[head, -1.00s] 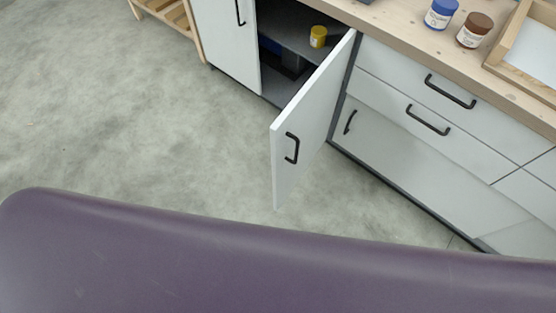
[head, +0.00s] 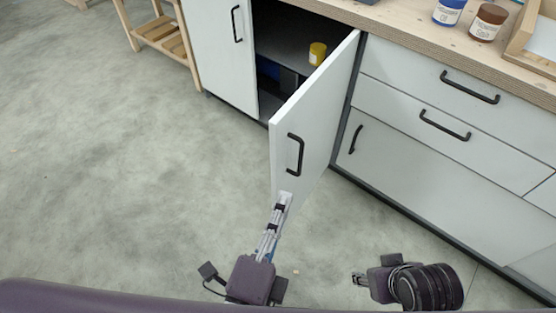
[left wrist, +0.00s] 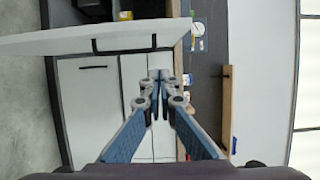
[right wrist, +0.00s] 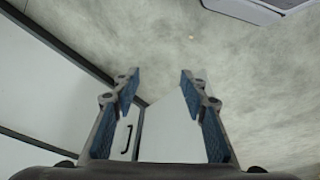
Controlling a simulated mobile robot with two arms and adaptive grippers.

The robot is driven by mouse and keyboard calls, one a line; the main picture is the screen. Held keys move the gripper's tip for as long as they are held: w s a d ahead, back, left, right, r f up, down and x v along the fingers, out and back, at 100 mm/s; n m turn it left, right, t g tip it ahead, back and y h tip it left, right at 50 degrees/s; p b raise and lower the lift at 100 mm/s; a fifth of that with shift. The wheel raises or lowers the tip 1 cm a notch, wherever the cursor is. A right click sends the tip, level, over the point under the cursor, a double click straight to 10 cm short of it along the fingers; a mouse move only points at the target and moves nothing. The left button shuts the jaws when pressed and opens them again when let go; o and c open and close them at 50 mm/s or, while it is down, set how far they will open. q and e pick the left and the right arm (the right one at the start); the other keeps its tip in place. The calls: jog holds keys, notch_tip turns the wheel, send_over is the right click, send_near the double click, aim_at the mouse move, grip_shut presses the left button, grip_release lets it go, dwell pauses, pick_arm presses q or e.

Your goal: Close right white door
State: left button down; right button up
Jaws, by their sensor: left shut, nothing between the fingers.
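The right white door (head: 315,110) stands wide open in the head view, its black handle (head: 294,154) on the face turned toward me. In the left wrist view the door (left wrist: 130,37) spans the upper left. My left gripper (head: 285,198) is shut and empty at the door's lower free edge; I cannot tell whether it touches. Its closed fingertips (left wrist: 160,78) show in the left wrist view. My right gripper (head: 358,279) is open and empty, low over the floor to the right of the door. Its spread fingers (right wrist: 159,82) show in the right wrist view.
A yellow jar (head: 317,54) stands inside the open cabinet. The left white door (head: 220,50) is closed. Drawers (head: 455,85) are closed right of the opening. Blue (head: 447,12) and brown (head: 488,22) jars stand on the wooden counter. The floor left of the door is clear.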

pick_arm(q)
jog(key=p, duration=0.5)
send_over(280, 155)
jog(key=s+d, duration=0.1)
jog(key=s, duration=0.3)
jog(key=shift+w+a, duration=0.2)
jog(key=shift+a, duration=0.1)
pick_arm(e)
notch_tip(280, 155, down, 17)
jog(key=g, duration=0.1)
jog(key=shift+s+a+r, duration=0.15)
